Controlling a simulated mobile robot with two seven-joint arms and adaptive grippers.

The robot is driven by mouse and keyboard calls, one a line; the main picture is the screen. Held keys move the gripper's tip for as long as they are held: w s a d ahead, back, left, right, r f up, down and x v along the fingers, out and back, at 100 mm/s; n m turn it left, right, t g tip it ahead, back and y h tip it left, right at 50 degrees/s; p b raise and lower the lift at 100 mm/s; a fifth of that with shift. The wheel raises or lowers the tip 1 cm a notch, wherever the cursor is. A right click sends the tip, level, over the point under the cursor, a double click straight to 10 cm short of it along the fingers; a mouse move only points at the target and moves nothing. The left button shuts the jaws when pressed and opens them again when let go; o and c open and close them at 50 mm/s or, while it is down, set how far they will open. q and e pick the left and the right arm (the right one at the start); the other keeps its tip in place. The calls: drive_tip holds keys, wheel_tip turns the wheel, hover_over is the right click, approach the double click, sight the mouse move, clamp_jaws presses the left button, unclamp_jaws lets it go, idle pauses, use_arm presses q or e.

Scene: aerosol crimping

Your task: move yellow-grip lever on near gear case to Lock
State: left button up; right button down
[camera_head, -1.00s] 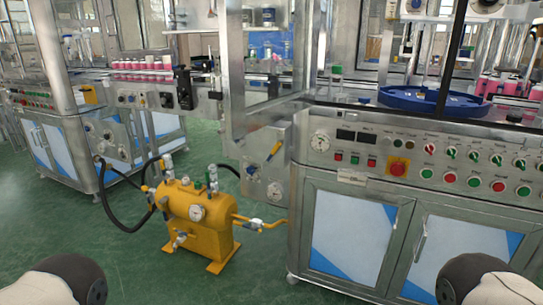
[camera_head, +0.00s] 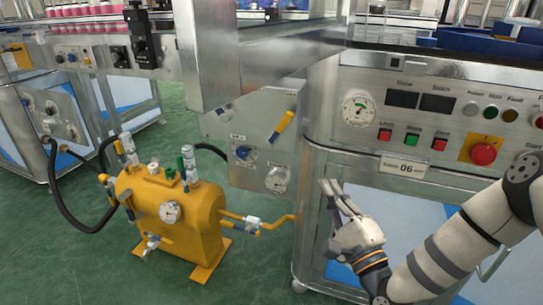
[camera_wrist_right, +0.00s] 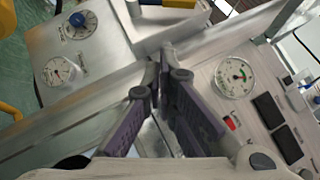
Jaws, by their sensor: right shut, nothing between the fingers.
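The near gear case (camera_head: 215,128) is a grey metal panel box left of the control cabinet. Its yellow-grip lever (camera_head: 281,126) slants up to the right near the case's upper right. The same yellow grip (camera_wrist_right: 180,3) shows cut off at the top of the right wrist view. The lever's labels are too small to read. My right gripper (camera_head: 332,188) is shut and empty, in front of the cabinet, below and right of the lever and apart from it. In the wrist view its fingertips (camera_wrist_right: 161,62) meet near the case's edge. My left gripper is not in view.
A blue knob (camera_head: 243,153) and a gauge (camera_head: 277,180) sit below the lever. A yellow tank (camera_head: 172,232) with valves and hoses stands on the floor at left. A steel frame post (camera_head: 207,60) stands above the case. A red stop button (camera_head: 483,153) is on the cabinet.

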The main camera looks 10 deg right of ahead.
sight(280, 129)
drive_tip(key=shift+t, duration=0.3)
drive_tip(key=w+a+r, duration=0.1)
drive_tip(key=w+r, duration=0.1)
drive_tip(key=w, duration=0.1)
drive_tip(key=w+a+r, duration=0.1)
drive_tip(key=w+r, duration=0.1)
drive_tip(key=w, duration=0.2)
drive_tip(key=w+a+r, duration=0.1)
drive_tip(key=w+r, duration=0.2)
drive_tip(key=w, duration=0.1)
drive_tip(key=shift+w+a, duration=0.1)
drive_tip(key=shift+a, duration=0.2)
drive_tip(key=shift+a+r+p, duration=0.1)
drive_tip(key=shift+r+p, duration=0.25)
drive_tip(key=shift+p, duration=0.25)
